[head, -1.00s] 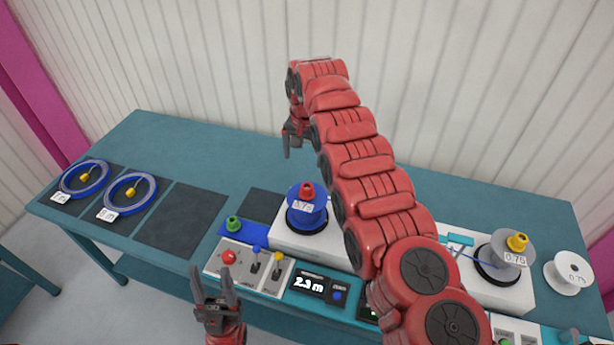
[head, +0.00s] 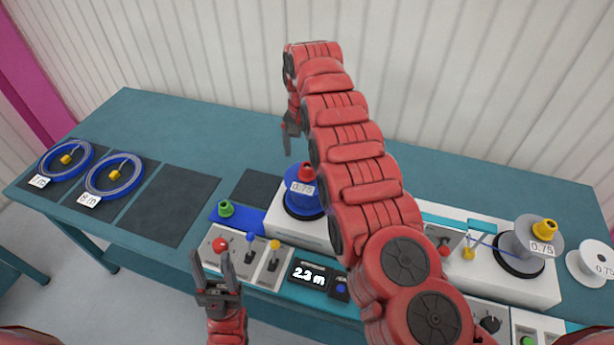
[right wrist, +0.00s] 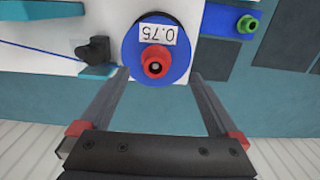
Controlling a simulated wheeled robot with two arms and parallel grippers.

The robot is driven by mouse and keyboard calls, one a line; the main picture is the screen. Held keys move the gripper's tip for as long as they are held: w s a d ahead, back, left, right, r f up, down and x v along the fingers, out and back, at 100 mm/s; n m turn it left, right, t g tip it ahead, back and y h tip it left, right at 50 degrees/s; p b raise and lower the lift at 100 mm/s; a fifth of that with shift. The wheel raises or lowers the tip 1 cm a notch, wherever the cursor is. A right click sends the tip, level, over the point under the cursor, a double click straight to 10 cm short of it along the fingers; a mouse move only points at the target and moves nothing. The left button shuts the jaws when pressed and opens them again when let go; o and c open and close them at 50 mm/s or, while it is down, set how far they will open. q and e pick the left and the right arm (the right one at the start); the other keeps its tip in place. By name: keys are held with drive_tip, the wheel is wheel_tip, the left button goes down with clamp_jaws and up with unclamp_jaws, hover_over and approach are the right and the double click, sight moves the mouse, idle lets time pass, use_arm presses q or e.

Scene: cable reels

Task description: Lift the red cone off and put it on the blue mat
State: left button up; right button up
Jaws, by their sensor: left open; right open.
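The red cone (head: 306,172) sits on top of the blue reel (head: 301,199) labelled 0.75, on a white block. The blue mat (head: 246,216) lies left of that block, with a green cone (head: 226,208) on it. My right gripper (head: 290,140) is open, behind and above the red cone, partly hidden by my arm. In the right wrist view the red cone (right wrist: 154,60) shows between the open, empty fingers, apart from them, and the blue mat (right wrist: 219,48) is beside the reel. My left gripper (head: 216,263) is open and empty in front of the control panel.
A grey reel (head: 516,246) with a yellow cone (head: 545,230) stands at the right, beside a white reel (head: 594,262). Two blue cable coils (head: 114,174) lie at the left. A dark mat (head: 172,207) is bare. Levers and a red button (head: 221,244) are near the front edge.

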sight(307, 167)
drive_tip(key=shift+s+f, duration=0.1)
drive_tip(key=shift+s, duration=0.05)
drive_tip(key=shift+d+f+p, duration=0.1)
drive_tip(key=shift+f+p, duration=0.25)
drive_tip(key=shift+p, duration=0.1)
drive_tip(key=shift+d+f+p, duration=0.15)
drive_tip(key=shift+f+p, duration=0.35)
drive_tip(key=shift+p, duration=0.1)
drive_tip(key=shift+d+f+p, duration=0.15)
drive_tip(key=shift+f+p, duration=0.35)
drive_tip(key=shift+p, duration=0.1)
drive_tip(key=shift+w+f, duration=0.2)
drive_tip(key=shift+f, duration=0.7)
drive_tip(key=shift+s+f, duration=0.1)
drive_tip(key=shift+f, duration=0.45)
drive_tip(key=shift+c, duration=0.6)
drive_tip(key=c, duration=1.3)
drive_tip(key=shift+c, duration=0.2)
drive_tip(key=shift+r, duration=0.15)
